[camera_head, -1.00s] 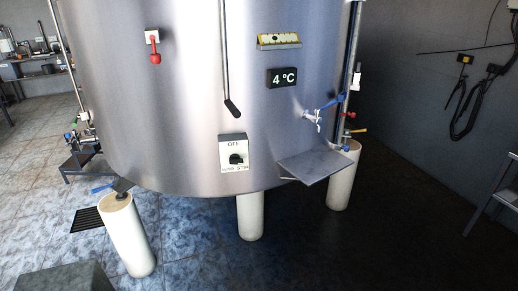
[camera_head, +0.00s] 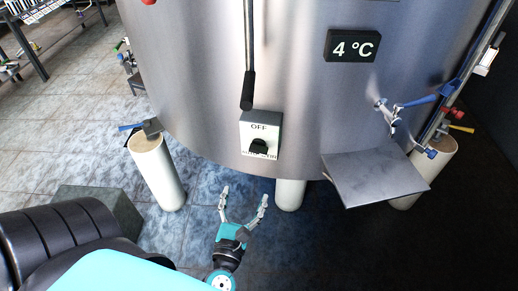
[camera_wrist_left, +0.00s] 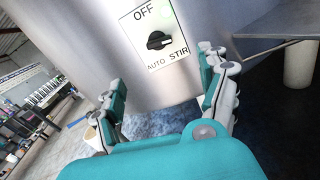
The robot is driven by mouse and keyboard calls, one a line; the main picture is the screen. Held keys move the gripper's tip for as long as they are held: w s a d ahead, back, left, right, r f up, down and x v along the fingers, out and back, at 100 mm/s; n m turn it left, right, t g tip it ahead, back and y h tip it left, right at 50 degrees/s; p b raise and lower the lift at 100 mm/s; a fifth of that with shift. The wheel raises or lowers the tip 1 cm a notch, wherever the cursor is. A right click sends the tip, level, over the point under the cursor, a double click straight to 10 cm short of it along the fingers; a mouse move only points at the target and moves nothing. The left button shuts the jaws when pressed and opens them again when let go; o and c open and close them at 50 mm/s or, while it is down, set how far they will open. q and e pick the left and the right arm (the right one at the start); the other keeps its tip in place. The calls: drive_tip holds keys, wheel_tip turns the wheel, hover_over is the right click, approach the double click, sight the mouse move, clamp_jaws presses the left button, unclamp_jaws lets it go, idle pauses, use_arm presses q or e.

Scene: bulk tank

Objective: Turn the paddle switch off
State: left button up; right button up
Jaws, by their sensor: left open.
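The paddle switch is a white plate (camera_head: 272,123) on the front of the steel tank, with a black knob (camera_head: 258,146). In the left wrist view, the plate reads OFF at the top, AUTO and STIR below, and the black knob (camera_wrist_left: 159,40) sits in the middle. Its handle seems to lie roughly sideways, but I cannot tell which label it points to. My left gripper (camera_head: 244,195) is open and empty, below and slightly left of the switch in the head view. Its spread fingers also show in the left wrist view (camera_wrist_left: 160,68). My right gripper is out of view.
The steel tank (camera_head: 200,90) stands on pale legs (camera_head: 158,172). A metal shelf (camera_head: 375,177) juts out right of the switch, below a blue-handled tap (camera_head: 420,102). A black-tipped rod (camera_head: 247,90) hangs above the switch. A 4 °C display (camera_head: 352,46) is higher up.

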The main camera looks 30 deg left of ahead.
sight(258, 153)
use_arm(q)
drive_tip(key=p+x, duration=0.3)
drive_tip(key=x, duration=1.2)
drive_tip(key=shift+w+r+p, duration=0.2)
drive_tip(key=shift+w+p, duration=0.05)
drive_tip(key=shift+p, duration=0.15)
drive_tip(key=shift+w+a, duration=0.25)
drive_tip(key=shift+w, duration=0.4)
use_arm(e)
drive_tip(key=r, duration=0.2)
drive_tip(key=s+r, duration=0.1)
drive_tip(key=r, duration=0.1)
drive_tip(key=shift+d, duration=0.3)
use_arm(q)
drive_tip(key=shift+c, duration=0.3)
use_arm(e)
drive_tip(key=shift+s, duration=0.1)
use_arm(q)
drive_tip(key=c, duration=1.1)
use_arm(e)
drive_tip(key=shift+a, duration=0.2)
